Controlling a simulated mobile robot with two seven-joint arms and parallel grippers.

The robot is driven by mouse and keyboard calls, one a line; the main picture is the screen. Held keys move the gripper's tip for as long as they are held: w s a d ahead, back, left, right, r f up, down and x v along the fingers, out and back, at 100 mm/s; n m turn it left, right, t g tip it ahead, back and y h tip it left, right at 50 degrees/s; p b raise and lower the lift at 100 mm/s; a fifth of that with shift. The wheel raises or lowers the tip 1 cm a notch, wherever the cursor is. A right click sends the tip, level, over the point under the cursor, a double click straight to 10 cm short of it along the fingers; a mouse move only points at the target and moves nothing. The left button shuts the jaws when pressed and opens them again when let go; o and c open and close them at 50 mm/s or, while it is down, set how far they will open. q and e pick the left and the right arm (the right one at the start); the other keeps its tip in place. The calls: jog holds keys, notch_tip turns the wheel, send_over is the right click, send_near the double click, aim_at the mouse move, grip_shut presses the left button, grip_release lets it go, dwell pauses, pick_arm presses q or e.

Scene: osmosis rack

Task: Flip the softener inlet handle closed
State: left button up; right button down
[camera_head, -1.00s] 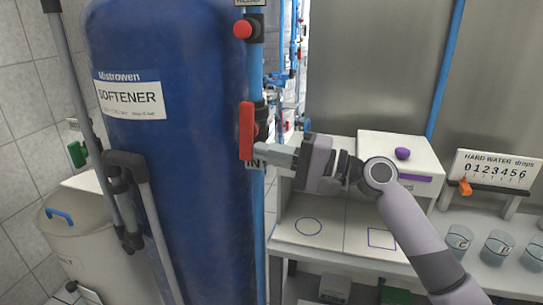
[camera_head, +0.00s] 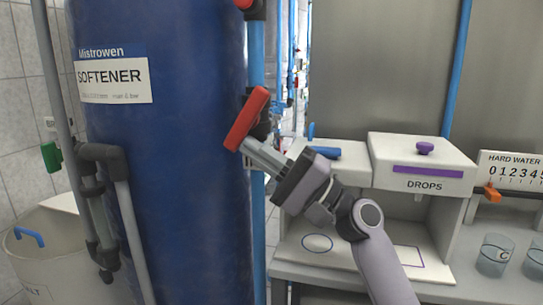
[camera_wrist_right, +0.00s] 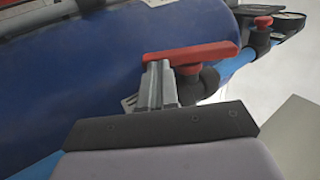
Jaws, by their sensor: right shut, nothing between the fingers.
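The red softener inlet handle (camera_head: 247,118) sits on the blue vertical pipe beside the blue softener tank (camera_head: 165,190). In the head view it is tilted, its upper end leaning right. My right gripper (camera_head: 250,147) is shut and empty, with its fingertips at the handle's lower end, seemingly touching it. In the right wrist view the handle (camera_wrist_right: 195,54) runs across just beyond the shut fingertips (camera_wrist_right: 158,68). The IN label is mostly hidden behind the gripper. My left gripper is not in view.
A white box marked DROPS (camera_head: 420,165) stands right of my arm, above a white bench (camera_head: 340,272). Beakers (camera_head: 495,255) stand further right. Grey pipes (camera_head: 125,220) and a white salt bin (camera_head: 55,255) are at the left.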

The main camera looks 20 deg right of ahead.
jog(key=w+a+b, duration=0.2)
jog(key=a+b, duration=0.1)
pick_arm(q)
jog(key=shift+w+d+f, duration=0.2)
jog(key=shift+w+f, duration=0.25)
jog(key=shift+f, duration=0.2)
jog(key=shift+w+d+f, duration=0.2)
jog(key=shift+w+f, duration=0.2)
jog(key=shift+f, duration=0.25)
pick_arm(e)
jog(key=shift+w+a+r, duration=0.1)
jog(key=shift+a, duration=0.05)
pick_arm(q)
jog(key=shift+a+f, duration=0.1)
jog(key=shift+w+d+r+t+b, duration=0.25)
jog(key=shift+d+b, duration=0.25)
jog(key=shift+b, duration=0.35)
pick_arm(e)
send_near(235, 151)
jog(key=w+a, duration=0.1)
jog(key=w+r, duration=0.1)
jog(key=shift+w+a+r, duration=0.1)
jog(key=shift+w+a, duration=0.2)
jog(key=shift+a, duration=0.1)
